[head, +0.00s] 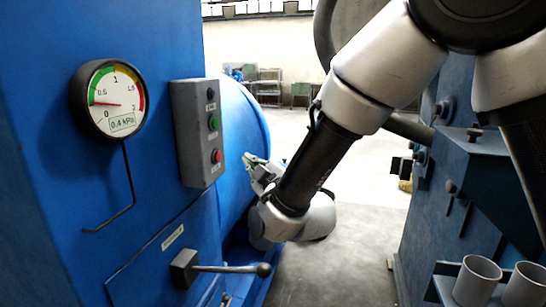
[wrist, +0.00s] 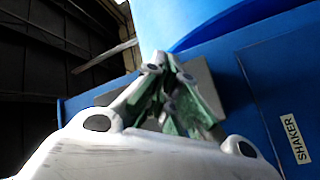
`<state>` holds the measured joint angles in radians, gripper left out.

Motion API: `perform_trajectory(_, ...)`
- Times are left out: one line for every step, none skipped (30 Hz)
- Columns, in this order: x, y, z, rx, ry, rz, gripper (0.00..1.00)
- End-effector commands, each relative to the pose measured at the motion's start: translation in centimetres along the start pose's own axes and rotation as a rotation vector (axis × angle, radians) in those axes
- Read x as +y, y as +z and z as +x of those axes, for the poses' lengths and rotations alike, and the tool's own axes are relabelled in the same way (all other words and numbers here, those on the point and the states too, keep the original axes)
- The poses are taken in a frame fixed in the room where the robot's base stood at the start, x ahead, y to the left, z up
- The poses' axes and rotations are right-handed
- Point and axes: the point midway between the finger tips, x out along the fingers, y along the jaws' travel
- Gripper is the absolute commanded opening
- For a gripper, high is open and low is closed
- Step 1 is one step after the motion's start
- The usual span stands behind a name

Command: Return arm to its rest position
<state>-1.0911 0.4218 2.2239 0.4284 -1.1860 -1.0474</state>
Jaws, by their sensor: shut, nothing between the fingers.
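My arm reaches down from the upper right in the head view, and my gripper (head: 256,165) points left towards the control box. In the wrist view my gripper (wrist: 168,62) has its fingers drawn together, with nothing between them. The grey control box (head: 199,133) on the blue machine carries a dark knob, a green button (head: 213,122) and a red button (head: 216,156). It also shows behind the fingers in the wrist view (wrist: 198,75). My gripper appears apart from the box in the head view; the exact gap cannot be told.
A pressure gauge (head: 108,98) is on the blue panel (head: 50,190). A lever (head: 232,268) sticks out below the box. A blue drum (head: 240,125) is behind. A blue machine with cup-like tubes (head: 476,281) stands at right. Open floor (head: 350,235) lies between.

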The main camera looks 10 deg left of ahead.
Motion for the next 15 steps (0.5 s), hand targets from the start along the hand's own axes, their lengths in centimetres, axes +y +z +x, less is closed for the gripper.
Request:
perform_trajectory(-0.1,0.1,0.0,-0.002,-0.004,0.019,0.0)
perform_trajectory(-0.5,0.3,0.0,-0.012,-0.019,0.04,0.0)
perform_trajectory(-1.3,0.7,0.0,-0.032,-0.054,0.072,0.0)
perform_trajectory(-2.1,1.1,-0.1,-0.052,-0.088,0.099,0.0)
perform_trajectory(-3.2,1.6,-0.2,-0.076,-0.13,0.127,0.0)
perform_trajectory(-4.8,2.4,-0.6,-0.118,-0.199,0.165,0.0)
perform_trajectory(-6.3,3.2,-1.1,-0.157,-0.257,0.195,0.0)
perform_trajectory(-7.8,4.0,-1.9,-0.202,-0.317,0.226,0.0)
perform_trajectory(-9.7,5.2,-3.1,-0.267,-0.4,0.262,0.0)
perform_trajectory(-10.8,5.7,-4.1,-0.315,-0.456,0.292,0.0)
perform_trajectory(-11.6,6.2,-5.2,-0.364,-0.509,0.318,0.0)
perform_trajectory(-12.1,6.8,-6.7,-0.431,-0.569,0.354,0.0)
perform_trajectory(-12.2,7.5,-7.9,-0.484,-0.607,0.379,0.0)
perform_trajectory(-12.0,8.1,-9.1,-0.54,-0.64,0.404,0.0)
perform_trajectory(-11.3,9.0,-10.7,-0.616,-0.675,0.439,0.0)
